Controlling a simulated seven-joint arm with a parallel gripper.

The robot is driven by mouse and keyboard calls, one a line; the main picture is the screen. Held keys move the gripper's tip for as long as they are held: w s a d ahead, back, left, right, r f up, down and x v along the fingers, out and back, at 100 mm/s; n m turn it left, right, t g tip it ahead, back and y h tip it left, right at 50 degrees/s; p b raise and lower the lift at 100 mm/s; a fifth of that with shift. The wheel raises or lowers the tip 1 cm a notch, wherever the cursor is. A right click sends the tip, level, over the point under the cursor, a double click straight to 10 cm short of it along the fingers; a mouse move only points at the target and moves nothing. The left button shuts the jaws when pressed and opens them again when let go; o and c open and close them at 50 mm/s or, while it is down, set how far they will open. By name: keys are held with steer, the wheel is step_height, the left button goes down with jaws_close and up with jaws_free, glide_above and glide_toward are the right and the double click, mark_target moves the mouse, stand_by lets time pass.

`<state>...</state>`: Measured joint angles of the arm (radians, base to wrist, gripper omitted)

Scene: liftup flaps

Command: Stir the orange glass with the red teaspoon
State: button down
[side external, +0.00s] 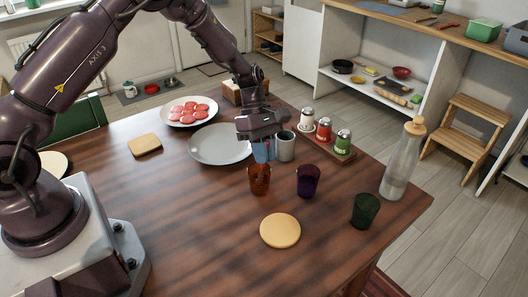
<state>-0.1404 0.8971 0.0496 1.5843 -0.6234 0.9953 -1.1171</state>
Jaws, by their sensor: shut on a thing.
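The orange glass (260,181) stands upright on the wooden table near the middle of the side view. My gripper (262,144) is directly above it in the picture, pointing down, with its jaws shut on a thin thing, which I take to be the red teaspoon. The spoon is too small and too hidden to make out clearly, and I cannot tell whether its tip is inside the glass. A light blue glass-like thing (261,154) shows between the gripper and the orange glass.
A grey mug (285,147) stands close right of the gripper. A purple glass (307,181), dark green glass (365,211) and corked bottle (400,165) are further right. A shaker rack (342,155) is behind. A grey plate (217,145) lies left; a round yellow coaster (280,231) lies in front.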

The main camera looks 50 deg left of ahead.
step_height(320, 180, up, 7)
steer(key=w, duration=0.1)
steer(key=shift+w, duration=0.2)
stand_by(0.5)
steer(key=shift+f, duration=0.1)
stand_by(0.4)
steer(key=shift+r, duration=2.5)
